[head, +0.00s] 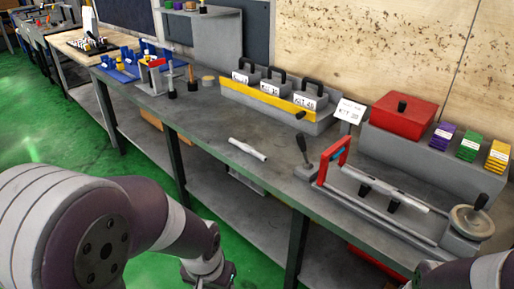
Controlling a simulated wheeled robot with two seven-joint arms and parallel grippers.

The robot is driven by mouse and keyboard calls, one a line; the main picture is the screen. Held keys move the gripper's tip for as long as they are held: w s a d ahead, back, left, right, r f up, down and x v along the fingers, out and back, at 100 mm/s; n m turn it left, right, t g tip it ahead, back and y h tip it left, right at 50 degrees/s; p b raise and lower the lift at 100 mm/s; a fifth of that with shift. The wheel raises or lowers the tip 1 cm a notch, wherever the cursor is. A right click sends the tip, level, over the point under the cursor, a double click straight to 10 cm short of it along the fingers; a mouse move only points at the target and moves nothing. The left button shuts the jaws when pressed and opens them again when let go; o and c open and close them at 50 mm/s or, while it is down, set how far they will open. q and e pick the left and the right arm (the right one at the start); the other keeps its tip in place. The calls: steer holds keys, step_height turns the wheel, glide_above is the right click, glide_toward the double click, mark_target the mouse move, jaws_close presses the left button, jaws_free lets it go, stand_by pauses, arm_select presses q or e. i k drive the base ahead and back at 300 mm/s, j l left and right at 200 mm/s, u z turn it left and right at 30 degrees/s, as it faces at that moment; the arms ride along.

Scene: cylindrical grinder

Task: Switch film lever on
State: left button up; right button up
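The cylindrical grinder (385,195) stands on the bench at the right, with a red upright frame, long rails, a pale rod and a round handwheel. A black-knobbed lever (302,147) rises from a small grey block at its left end and leans up and left. No label shows on it, so I cannot tell if it is the film lever. My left gripper (222,279) is only partly in view at the bottom edge, in front of the bench and well apart from the lever; its fingers are unclear.
A loose white rod (248,149) lies near the bench's front edge. Behind stand a yellow-fronted rack (268,98) with labelled blocks, a red box (403,114) and purple, green and yellow packs. Blue and red fixtures stand farther left. The bench between the rod and rack is clear.

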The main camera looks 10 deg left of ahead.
mark_target(300, 137)
steer(key=u, duration=0.15)
steer(key=i+j+u, duration=0.25)
steer(key=i+j, duration=0.15)
steer(key=i+j+u, duration=0.25)
steer(key=i+j, duration=0.2)
steer(key=j, duration=0.15)
